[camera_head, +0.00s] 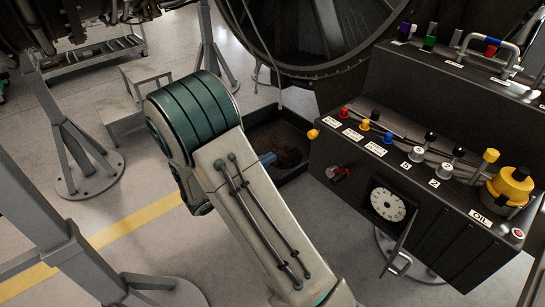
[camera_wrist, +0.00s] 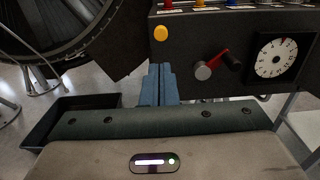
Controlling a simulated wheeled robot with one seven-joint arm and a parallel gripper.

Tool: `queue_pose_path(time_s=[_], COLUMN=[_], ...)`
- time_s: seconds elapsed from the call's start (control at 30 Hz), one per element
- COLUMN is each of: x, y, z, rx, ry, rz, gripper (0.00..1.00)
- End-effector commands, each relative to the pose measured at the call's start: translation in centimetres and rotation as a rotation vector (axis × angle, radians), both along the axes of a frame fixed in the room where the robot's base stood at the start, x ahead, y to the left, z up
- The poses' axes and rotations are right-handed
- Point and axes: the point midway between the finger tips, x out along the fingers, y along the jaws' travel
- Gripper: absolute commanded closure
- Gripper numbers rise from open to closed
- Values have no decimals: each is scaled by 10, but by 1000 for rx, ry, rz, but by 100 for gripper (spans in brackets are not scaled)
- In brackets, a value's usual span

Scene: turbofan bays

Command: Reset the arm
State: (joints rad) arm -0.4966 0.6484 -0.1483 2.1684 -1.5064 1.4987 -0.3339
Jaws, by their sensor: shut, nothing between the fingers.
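My arm (camera_head: 255,220) reaches forward from the bottom of the head view, with a green rounded joint at its upper end. My gripper (camera_wrist: 160,72) shows in the wrist view as two blue fingers side by side, shut with nothing between them. The fingers point toward the lower front of the black control panel, left of its red-handled knob (camera_wrist: 212,66); I cannot tell the exact gap. In the head view most of the gripper is hidden behind my arm; a small blue piece (camera_head: 267,158) beside the arm matches the finger colour.
The black control panel (camera_head: 440,205) with coloured knobs, a white dial (camera_head: 388,204) and a yellow oil cap (camera_head: 511,186) stands at the right. A black open tray (camera_head: 290,172) lies on the floor. Grey stands (camera_head: 75,150) are at the left. A large engine ring (camera_head: 310,70) is behind.

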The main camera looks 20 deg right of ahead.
Motion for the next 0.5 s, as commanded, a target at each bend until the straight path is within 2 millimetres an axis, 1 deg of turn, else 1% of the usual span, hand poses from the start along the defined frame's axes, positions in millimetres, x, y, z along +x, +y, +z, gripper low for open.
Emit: queue_pose_path(time_s=[0.47,0.5], x=[0,-3], y=[0,-3], z=[0,2], rx=[0,14], ry=[0,-8], rz=[0,-15], gripper=[100,100])
